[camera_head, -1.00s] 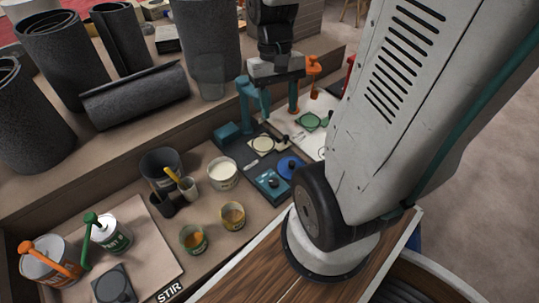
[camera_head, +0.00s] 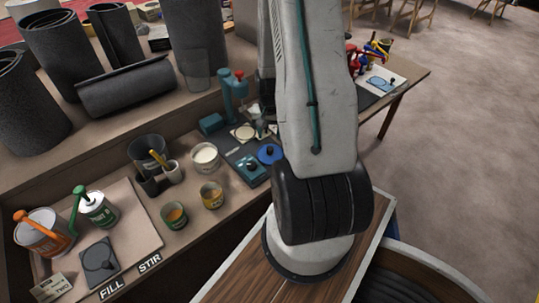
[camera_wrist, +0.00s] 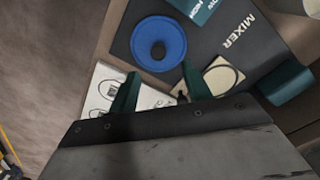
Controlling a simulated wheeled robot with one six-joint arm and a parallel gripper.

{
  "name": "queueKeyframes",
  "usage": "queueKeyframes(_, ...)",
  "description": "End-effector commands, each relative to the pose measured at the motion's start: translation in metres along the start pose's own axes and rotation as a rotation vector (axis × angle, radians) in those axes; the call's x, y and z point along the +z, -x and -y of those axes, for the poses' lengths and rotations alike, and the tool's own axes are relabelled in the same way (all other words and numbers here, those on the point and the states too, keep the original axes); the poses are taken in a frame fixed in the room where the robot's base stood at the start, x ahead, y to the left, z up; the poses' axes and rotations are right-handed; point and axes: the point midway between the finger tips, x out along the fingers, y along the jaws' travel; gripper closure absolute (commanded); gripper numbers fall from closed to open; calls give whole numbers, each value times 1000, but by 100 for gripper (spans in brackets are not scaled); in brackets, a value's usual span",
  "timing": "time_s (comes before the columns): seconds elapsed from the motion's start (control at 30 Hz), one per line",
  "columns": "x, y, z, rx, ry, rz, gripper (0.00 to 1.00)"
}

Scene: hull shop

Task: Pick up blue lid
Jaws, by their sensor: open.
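In the head view my arm hides most of the gripper.
A teal mixer (camera_head: 236,95) stands behind the mat. A white-filled tub (camera_head: 205,158) and two small cups (camera_head: 212,195) stand to the left. Paint cans (camera_head: 45,232) are at far left. A pale card (camera_wrist: 212,77) lies near the right finger.

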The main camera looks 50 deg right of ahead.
Motion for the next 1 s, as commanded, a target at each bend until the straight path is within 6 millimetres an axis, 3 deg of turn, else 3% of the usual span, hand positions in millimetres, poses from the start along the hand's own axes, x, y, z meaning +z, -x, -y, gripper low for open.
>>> queueKeyframes(0.5,2,-64,-3,1,-6,5,51)
queueKeyframes(0.8,2,-70,-2,1,-4,4,51)
queueKeyframes(0.83,2,-70,-2,1,-4,4,54)
queueKeyframes(1.0,2,-70,-2,1,-5,4,99)
